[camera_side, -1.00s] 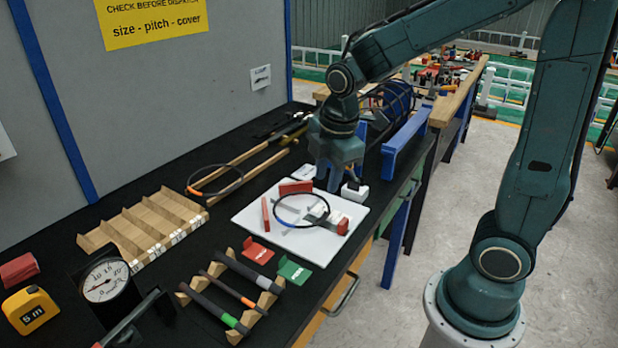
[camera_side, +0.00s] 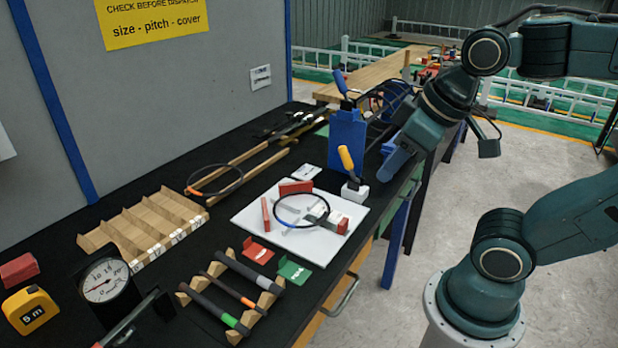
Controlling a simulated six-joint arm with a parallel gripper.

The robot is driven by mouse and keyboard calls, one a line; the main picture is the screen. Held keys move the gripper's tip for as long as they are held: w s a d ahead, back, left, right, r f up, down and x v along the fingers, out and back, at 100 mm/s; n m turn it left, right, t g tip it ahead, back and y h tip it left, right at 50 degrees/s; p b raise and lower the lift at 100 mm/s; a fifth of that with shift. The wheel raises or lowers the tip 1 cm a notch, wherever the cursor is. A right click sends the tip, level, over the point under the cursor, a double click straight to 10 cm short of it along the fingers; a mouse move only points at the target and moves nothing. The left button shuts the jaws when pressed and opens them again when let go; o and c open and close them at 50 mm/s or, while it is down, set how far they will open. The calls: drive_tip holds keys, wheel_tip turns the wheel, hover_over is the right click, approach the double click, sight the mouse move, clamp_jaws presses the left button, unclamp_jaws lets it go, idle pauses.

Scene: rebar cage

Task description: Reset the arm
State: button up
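My gripper (camera_side: 397,168) hangs tilted at the right edge of the bench, below my folded wrist. It is apart from the white board and holds nothing that I can see. Its fingers are seen edge-on, so its opening is unclear. A yellow-handled tool (camera_side: 346,158) stands tilted in a small white block (camera_side: 355,192), just left of my gripper. A blue holder (camera_side: 346,137) with a blue-handled tool (camera_side: 341,82) stands behind it.
A white board (camera_side: 262,236) carries a black ring (camera_side: 301,226) and red blocks. A wooden rack (camera_side: 145,230), a rod stand (camera_side: 235,290), a dial gauge (camera_side: 104,281) and a yellow tape measure (camera_side: 30,310) lie to the left. Open floor (camera_side: 430,225) lies right of the bench.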

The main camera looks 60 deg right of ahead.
drive_tip(key=shift+s+m, duration=0.5)
